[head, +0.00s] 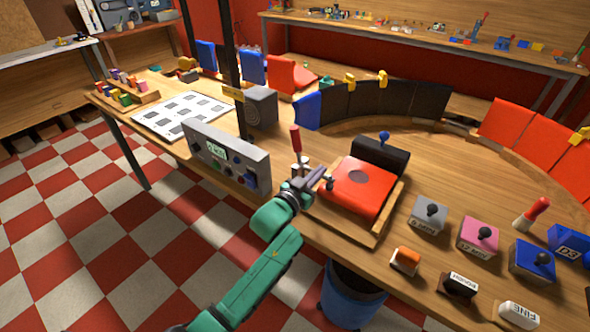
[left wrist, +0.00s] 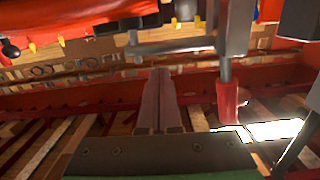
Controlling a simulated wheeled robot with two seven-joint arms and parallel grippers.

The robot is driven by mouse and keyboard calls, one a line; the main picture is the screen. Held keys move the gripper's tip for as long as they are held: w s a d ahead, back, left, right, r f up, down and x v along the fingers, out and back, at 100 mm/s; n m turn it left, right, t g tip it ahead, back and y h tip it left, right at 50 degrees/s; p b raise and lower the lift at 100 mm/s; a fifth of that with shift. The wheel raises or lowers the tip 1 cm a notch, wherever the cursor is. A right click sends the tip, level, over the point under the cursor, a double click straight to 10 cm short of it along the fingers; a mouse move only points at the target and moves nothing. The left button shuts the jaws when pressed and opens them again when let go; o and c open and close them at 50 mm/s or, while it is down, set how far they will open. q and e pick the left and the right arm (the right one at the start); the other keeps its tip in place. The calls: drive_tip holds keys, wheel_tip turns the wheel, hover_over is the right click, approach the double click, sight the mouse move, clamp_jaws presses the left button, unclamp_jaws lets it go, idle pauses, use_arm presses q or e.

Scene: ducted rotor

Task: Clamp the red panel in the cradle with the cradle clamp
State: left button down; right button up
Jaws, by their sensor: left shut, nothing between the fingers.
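The red panel (head: 350,194), with a dark round spot, lies in the wooden cradle (head: 378,228) at the table's front edge. The cradle clamp stands at the cradle's left side, its red handle (head: 295,138) pointing up. Whether its arm presses on the panel cannot be told. My left gripper (head: 319,177) is at the clamp, just left of the panel, partly hiding the clamp's lower part. Its fingers (left wrist: 158,95) are shut and empty in the left wrist view. There, a grey metal bar (left wrist: 175,46) and a blurred red rod (left wrist: 227,101) show close to the fingers. My right gripper is not in view.
A grey control box (head: 227,158) stands left of the clamp. A black block with a blue knob (head: 383,136) is behind the panel. Several switch boxes, among them a pink one (head: 478,236), stand to the right. A blue bin (head: 350,295) is below the table edge.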

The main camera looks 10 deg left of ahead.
use_arm(q)
drive_tip(key=r+v, duration=0.2)
drive_tip(key=v, duration=0.9)
drive_tip(key=shift+r+b, duration=0.25)
drive_tip(key=shift+b, duration=0.15)
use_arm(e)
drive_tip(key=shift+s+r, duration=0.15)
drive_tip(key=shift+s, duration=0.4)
use_arm(q)
drive_tip(key=shift+w+d, duration=0.1)
drive_tip(key=shift+w, duration=0.05)
